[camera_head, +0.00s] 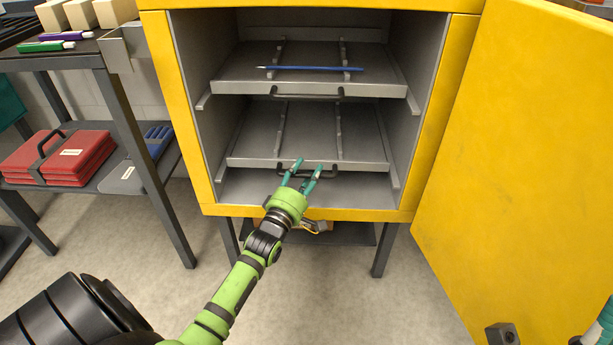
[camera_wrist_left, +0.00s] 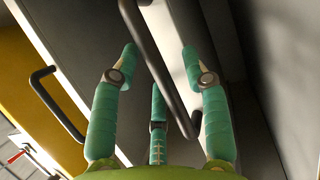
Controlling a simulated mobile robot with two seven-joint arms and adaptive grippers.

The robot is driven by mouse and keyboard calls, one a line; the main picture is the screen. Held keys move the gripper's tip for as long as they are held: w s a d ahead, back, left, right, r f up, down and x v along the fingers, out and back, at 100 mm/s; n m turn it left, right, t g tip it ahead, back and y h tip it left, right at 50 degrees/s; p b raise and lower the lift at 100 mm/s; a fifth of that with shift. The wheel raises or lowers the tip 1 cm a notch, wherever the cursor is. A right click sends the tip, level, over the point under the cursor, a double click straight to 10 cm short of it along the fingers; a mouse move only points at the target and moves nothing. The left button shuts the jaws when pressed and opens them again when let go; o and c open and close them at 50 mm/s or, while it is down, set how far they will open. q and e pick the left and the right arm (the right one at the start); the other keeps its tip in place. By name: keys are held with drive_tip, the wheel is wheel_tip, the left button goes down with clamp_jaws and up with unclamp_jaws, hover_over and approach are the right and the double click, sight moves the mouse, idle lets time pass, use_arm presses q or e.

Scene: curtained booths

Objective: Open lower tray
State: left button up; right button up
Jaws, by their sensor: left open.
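The yellow cabinet (camera_head: 184,130) stands open with two grey trays inside. The lower tray (camera_head: 255,145) sits in the cabinet, with a dark bar handle (camera_head: 330,174) on its front edge. My left gripper (camera_head: 305,166) is open at this handle. In the left wrist view the dark bar (camera_wrist_left: 155,60) runs between the teal fingers of my left gripper (camera_wrist_left: 160,58); whether they touch it I cannot tell. The upper tray (camera_head: 245,84) carries a blue pen-like item (camera_head: 310,69). A teal part of my right gripper (camera_head: 606,322) shows at the lower right edge, mostly cut off.
The yellow door (camera_head: 520,160) is swung open to the right. A dark shelf unit on the left holds red cases (camera_head: 60,158), a blue item (camera_head: 157,140) and pens (camera_head: 62,36). Another dark handle (camera_wrist_left: 52,105) shows in the left wrist view. Bare floor lies in front.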

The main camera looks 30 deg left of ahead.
use_arm(q)
clamp_jaws()
